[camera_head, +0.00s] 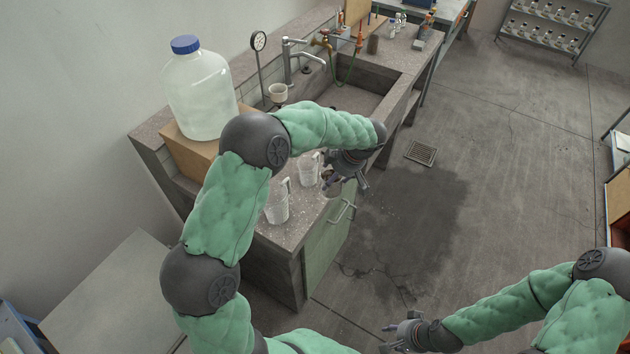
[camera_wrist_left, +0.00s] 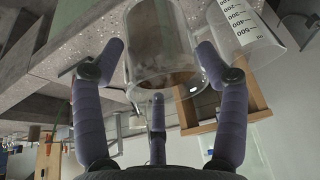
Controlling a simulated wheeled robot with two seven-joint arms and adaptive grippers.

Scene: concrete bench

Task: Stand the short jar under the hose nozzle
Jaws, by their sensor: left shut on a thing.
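My left gripper (camera_head: 345,180) is over the front edge of the bench, beside the clear measuring beakers. In the left wrist view its dark fingers are shut on a clear glass jar (camera_wrist_left: 156,40), which looks short and wide. In the head view the gripper and arm hide most of this jar. A green hose (camera_head: 350,68) hangs from the brass tap over the far part of the sink; its nozzle end is too small to make out. My right gripper (camera_head: 398,336) is open and empty above the floor, at the bottom of the head view.
Two graduated beakers (camera_head: 277,208) (camera_head: 308,172) stand on the bench close to my left gripper. A large blue-capped jug (camera_head: 199,95) stands on a wooden box behind. A steel faucet (camera_head: 300,55) and a white cup (camera_head: 278,92) are beside the sink (camera_head: 352,98). The floor is open at right.

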